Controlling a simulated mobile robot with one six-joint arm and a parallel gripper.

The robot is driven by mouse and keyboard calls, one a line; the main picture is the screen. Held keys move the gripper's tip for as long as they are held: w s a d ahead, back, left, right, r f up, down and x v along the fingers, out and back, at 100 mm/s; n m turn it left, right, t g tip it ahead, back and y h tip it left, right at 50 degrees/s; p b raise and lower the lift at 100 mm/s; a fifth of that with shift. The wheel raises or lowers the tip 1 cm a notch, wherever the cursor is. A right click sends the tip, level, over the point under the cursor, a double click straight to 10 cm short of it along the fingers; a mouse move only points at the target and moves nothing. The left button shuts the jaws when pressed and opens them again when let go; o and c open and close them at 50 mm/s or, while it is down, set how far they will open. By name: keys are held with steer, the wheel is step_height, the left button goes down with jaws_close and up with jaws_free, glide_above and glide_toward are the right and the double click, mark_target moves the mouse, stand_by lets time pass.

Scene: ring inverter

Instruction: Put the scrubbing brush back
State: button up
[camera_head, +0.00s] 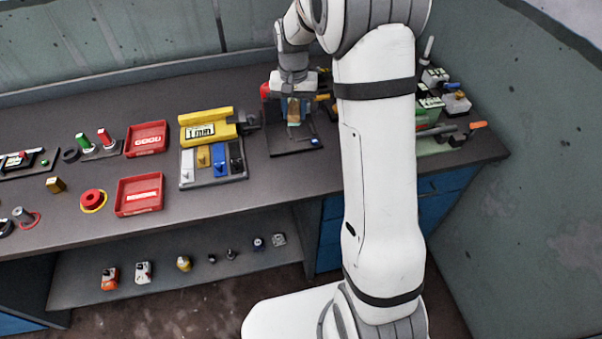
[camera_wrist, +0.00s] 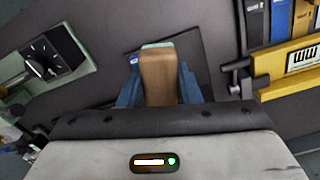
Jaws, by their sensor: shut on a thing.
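The scrubbing brush shows in the wrist view as a brown wooden block (camera_wrist: 158,80) with a pale green end. My gripper (camera_wrist: 160,92) is shut on it, with a blue finger on each side. In the head view my gripper (camera_head: 294,98) points down at the back of the bench, with the brush (camera_head: 293,113) below it. The brush is over or on a dark square plate (camera_head: 290,145) with a small blue part at its front corner. I cannot tell whether the brush touches the plate. Its lower end is partly hidden.
A red part (camera_head: 265,91) stands close to my gripper's left. A yellow fixture (camera_head: 206,125) with several coloured blocks stands further left, near two red trays (camera_head: 146,139). Green and grey items (camera_head: 430,110) crowd the right end. My arm hides part of the bench.

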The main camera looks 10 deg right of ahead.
steer(key=s+f+n+b, duration=0.3)
steer(key=s+f, duration=0.3)
steer(key=s, duration=0.1)
steer(key=p, duration=0.1)
glide_above(300, 175)
step_height(300, 175, down, 5)
steer(key=shift+f+p, duration=0.45)
steer(key=shift+f, duration=1.65)
steer(key=shift+f, duration=0.25)
steer(key=o, duration=0.9)
steer(key=shift+r, duration=0.1)
steer(key=shift+o, duration=0.2)
